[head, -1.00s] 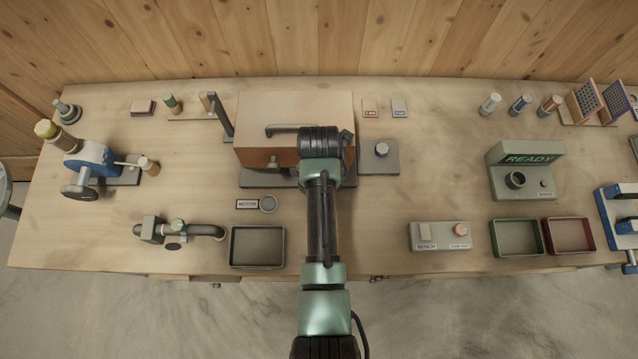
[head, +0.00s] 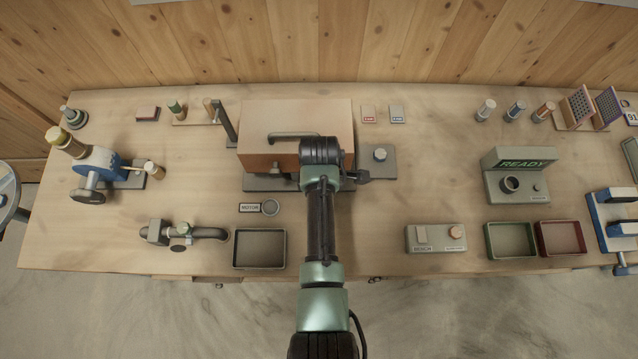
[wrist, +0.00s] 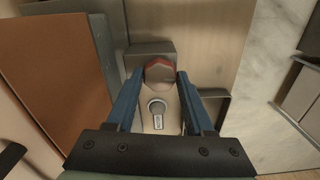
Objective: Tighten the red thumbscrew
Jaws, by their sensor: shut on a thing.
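The red thumbscrew (wrist: 160,72) shows in the wrist view as a faceted knob with a red rim and a grey-brown face, in front of a grey block (wrist: 148,49). My gripper (wrist: 159,76) has its two blue fingers on either side of the knob, shut on it. In the head view my own arm hides the thumbscrew and the fingertips. The arm reaches to the front right of the orange-brown box (head: 296,120) with a handle on top; the box fills the left of the wrist view (wrist: 45,75).
A dark empty tray (head: 259,230) is near the bench's front edge. A grey block with a knob (head: 379,166) stands right of the box.

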